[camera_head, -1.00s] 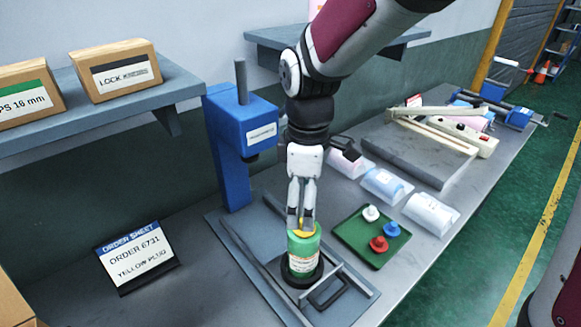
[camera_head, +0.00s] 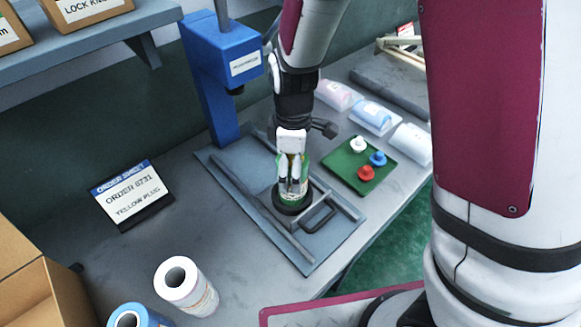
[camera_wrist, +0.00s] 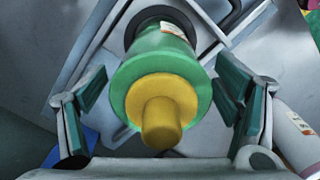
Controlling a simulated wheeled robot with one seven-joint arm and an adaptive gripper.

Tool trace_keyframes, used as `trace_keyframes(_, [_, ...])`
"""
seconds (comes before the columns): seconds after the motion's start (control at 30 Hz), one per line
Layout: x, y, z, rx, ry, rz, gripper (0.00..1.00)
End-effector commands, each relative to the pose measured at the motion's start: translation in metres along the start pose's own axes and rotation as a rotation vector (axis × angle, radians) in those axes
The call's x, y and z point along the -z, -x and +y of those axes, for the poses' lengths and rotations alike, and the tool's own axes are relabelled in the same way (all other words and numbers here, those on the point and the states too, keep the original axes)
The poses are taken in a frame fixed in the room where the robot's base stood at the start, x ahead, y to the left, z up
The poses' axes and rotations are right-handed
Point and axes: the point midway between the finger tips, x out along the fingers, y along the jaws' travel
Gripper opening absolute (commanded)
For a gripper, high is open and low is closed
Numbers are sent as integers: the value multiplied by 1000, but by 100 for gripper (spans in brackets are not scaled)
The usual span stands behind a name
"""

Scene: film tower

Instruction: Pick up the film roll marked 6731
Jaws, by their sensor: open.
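A green film roll (camera_head: 294,197) with a white label stands upright in a black ring (camera_head: 292,206) on the grey press plate. Its label is too small to read. In the wrist view the green roll (camera_wrist: 155,50) carries a yellow plug (camera_wrist: 162,108) that points toward the camera. My gripper (camera_head: 291,184) is directly above and around the roll's top. In the wrist view my gripper (camera_wrist: 162,118) is open, one finger on each side of the green flange, with visible gaps. The order sheet (camera_head: 132,194) reads "ORDER 6731, YELLOW PLUG".
A blue press (camera_head: 225,65) stands behind the plate (camera_head: 310,262). A green tray (camera_head: 338,162) with white, blue and red plugs is to the right. White (camera_head: 189,288) and blue (camera_head: 136,316) rolls and a cardboard box (camera_head: 40,285) are at the front left.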

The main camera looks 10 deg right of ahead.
Motion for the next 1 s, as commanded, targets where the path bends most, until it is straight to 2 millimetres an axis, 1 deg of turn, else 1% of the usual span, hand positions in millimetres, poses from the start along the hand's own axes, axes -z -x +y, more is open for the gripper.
trace_keyframes(0.03, [0, -8, -1, 4, -1, -2, 83])
trace_keyframes(0.17, [0, -18, -1, 2, 0, -1, 83])
trace_keyframes(0.43, [0, -19, 0, 0, 0, 1, 83])
trace_keyframes(0.73, [0, -19, 0, 1, 0, 0, 15])
trace_keyframes(0.77, [0, -19, 0, 0, 0, 1, 12])
trace_keyframes(1.0, [1, -17, 0, -1, 1, 2, 12])
